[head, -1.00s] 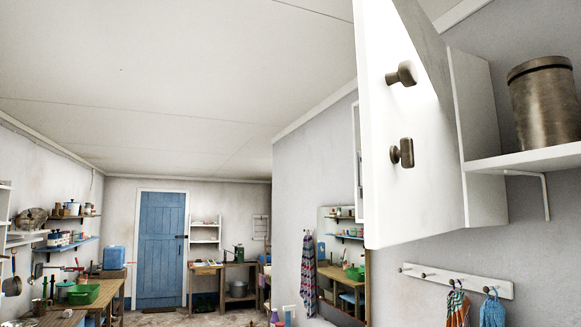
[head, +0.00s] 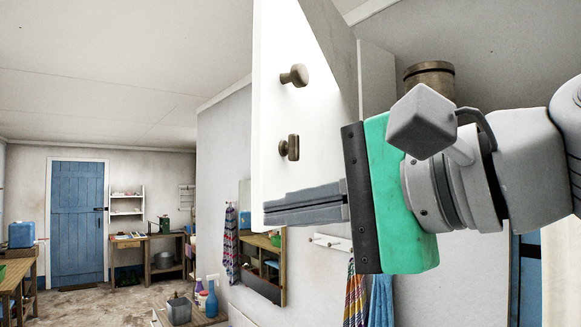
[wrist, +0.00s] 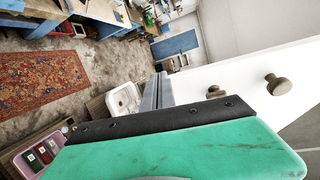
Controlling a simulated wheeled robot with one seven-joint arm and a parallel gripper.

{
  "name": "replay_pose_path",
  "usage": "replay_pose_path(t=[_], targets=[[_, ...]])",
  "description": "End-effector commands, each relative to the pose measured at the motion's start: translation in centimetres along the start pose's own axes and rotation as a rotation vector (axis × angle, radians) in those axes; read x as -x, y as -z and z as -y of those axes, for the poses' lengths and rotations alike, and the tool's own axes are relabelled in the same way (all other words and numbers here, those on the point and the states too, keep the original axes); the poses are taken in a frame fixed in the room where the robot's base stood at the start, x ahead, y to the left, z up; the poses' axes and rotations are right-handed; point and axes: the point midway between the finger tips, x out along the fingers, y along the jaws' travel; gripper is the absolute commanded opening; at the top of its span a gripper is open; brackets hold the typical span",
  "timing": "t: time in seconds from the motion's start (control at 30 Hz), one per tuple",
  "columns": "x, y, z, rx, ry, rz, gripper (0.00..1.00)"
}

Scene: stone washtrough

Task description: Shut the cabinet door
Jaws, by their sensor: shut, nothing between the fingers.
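The white cabinet door (head: 313,110) stands open in the head view, high up and swung out from the wall. Two dark metal knobs, an upper one (head: 295,75) and a lower one (head: 290,147), sit on its face. My gripper (head: 268,212) reaches in from the right, its fingers shut and empty, across the door's bottom part. In the wrist view the shut fingers (wrist: 158,80) lie just left of the white door (wrist: 240,82), whose two knobs show. I cannot tell whether the fingers touch the door. My gripper and arm hide much of the cabinet.
A metal canister (head: 430,75) stands behind my arm. A peg rail (head: 331,242) with hanging cloths is on the wall below. A mirror (head: 262,262) hangs further left. A blue door (head: 77,220) and worktables stand far back. Free room lies left of the cabinet door.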

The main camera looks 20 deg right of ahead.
Motion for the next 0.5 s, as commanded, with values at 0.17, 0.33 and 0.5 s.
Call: replay_pose_path(t=[0.17,0.33,0.5], targets=[[7.3,3.4,2.6,-0.784,0.043,0.163,0.00],[10.8,5.4,2.7,-1.283,-0.009,0.275,0.00],[10.6,5.7,2.4,-1.406,-0.035,0.300,0.00]])
